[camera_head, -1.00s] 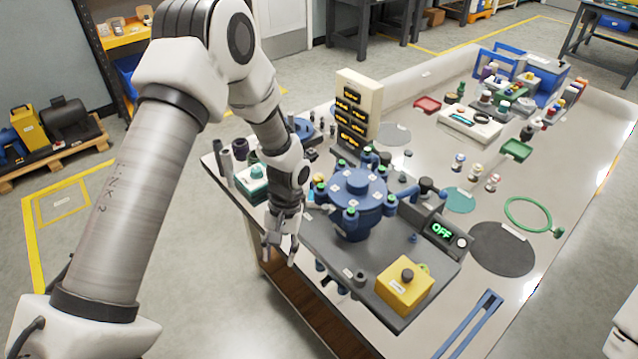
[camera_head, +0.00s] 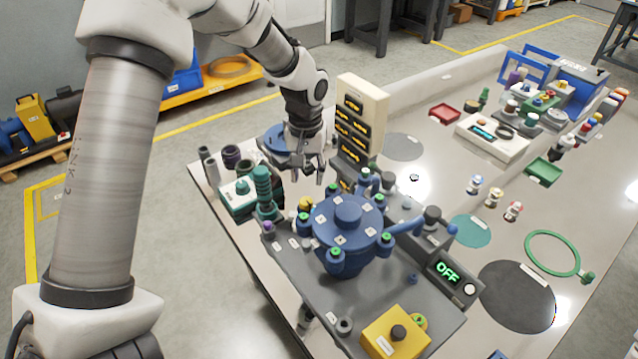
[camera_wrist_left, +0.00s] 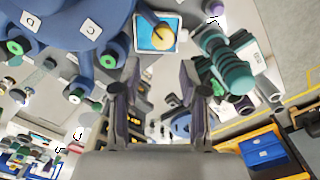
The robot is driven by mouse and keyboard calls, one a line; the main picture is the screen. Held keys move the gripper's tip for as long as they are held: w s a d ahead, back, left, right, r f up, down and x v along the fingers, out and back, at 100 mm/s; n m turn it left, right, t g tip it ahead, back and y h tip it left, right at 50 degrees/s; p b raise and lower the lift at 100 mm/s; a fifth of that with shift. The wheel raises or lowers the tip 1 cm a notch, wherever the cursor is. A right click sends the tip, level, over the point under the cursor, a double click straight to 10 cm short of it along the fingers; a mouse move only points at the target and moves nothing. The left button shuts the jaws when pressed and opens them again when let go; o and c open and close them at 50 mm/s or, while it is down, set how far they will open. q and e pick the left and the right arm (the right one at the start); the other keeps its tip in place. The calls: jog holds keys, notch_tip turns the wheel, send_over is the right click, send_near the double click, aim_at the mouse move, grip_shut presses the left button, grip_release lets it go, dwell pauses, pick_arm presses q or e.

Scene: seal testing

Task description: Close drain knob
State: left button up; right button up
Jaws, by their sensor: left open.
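The blue round vessel (camera_head: 345,235), with green-topped clamps around it, stands on a dark grey base plate on the table. My left gripper (camera_head: 314,180) is open and empty, above and behind the vessel's left side. In the left wrist view my gripper's two fingers (camera_wrist_left: 158,100) are apart with nothing between them. A yellow round knob (camera_wrist_left: 162,38) with a dark stem shows there in front of a light-blue square; it also shows beside the vessel (camera_head: 305,203). No label tells which part is the drain knob. My right gripper is out of view.
A teal ribbed post (camera_head: 264,190) stands left of the vessel. A tall cream panel (camera_head: 360,120) with lit displays stands behind. The table's right part has free patches.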

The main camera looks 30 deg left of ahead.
aim_at(306, 199)
pick_arm(q)
jog(key=f, duration=0.1)
jog(key=s+f, duration=0.1)
jog(key=f, duration=0.1)
jog(key=shift+s+f, duration=0.25)
jog(key=shift+f, duration=0.15)
jog(key=f, duration=0.2)
jog(key=shift+w+f+p, duration=0.3)
jog(key=shift+w+f, duration=0.05)
jog(key=shift+f, duration=0.05)
jog(key=shift+w+f, duration=0.1)
jog(key=shift+f, duration=0.2)
jog(key=shift+r, duration=0.1)
jog(key=shift+s, duration=0.25)
grip_shut()
